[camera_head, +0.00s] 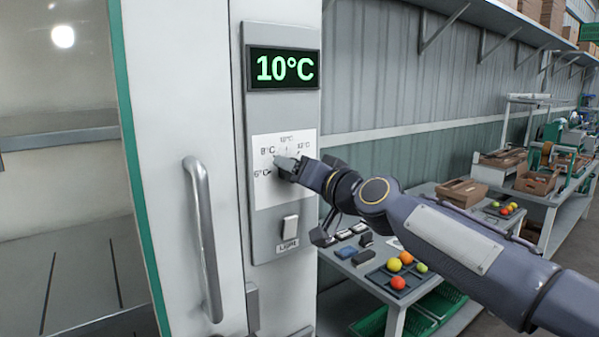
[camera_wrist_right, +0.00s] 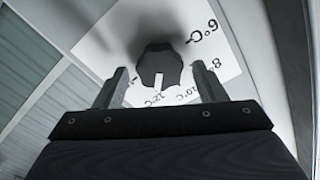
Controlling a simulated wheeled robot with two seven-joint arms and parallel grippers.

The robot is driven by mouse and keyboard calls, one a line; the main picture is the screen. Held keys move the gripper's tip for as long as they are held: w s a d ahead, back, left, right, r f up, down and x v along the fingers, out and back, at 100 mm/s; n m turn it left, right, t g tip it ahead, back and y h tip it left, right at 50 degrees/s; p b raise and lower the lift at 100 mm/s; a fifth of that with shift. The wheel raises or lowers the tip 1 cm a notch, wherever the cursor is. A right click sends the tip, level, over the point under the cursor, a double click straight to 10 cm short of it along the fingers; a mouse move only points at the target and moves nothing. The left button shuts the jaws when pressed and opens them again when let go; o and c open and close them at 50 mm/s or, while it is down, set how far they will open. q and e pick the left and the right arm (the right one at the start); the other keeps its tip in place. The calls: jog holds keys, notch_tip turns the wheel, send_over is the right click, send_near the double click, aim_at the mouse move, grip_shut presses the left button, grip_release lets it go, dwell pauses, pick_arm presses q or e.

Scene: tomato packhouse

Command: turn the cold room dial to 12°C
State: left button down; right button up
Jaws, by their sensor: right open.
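The cold room panel (camera_head: 256,224) has a display (camera_head: 284,68) that reads 10°C in green. Below it is a white scale plate (camera_head: 265,190) with temperature marks from 6°C to 12°C. The dial is hidden behind my right gripper (camera_head: 287,166) in the head view. In the right wrist view the dial (camera_wrist_right: 159,62) is a dark knob with a white pointer. The pointer faces the 10°C and 12°C labels; I cannot tell its exact mark. My right gripper's open fingers (camera_wrist_right: 161,86) are on either side of the dial, with gaps visible. My left gripper is not in view.
A light switch (camera_head: 290,229) sits below the scale. A door handle (camera_head: 203,240) stands out to the left of the panel. To the right, a table (camera_head: 440,205) holds a dark tray of tomatoes (camera_head: 399,281). A shelf (camera_head: 480,14) runs above along the wall.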

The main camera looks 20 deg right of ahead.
jog(key=b+v, duration=0.2)
jog(key=v, duration=0.6)
jog(key=shift+b, duration=0.4)
jog(key=s+f+g+h, duration=0.1)
jog(key=s+f+g, duration=0.4)
jog(key=s+f, duration=0.8)
jog(key=s+f+g+h, duration=0.1)
jog(key=s+f+g, duration=0.5)
jog(key=s+f, duration=0.8)
notch_tip(320, 180, down, 9)
jog(key=shift+s+d+r+n+p, duration=0.25)
jog(key=shift+s+d+n+p, duration=0.05)
jog(key=shift+s+d+n, duration=0.1)
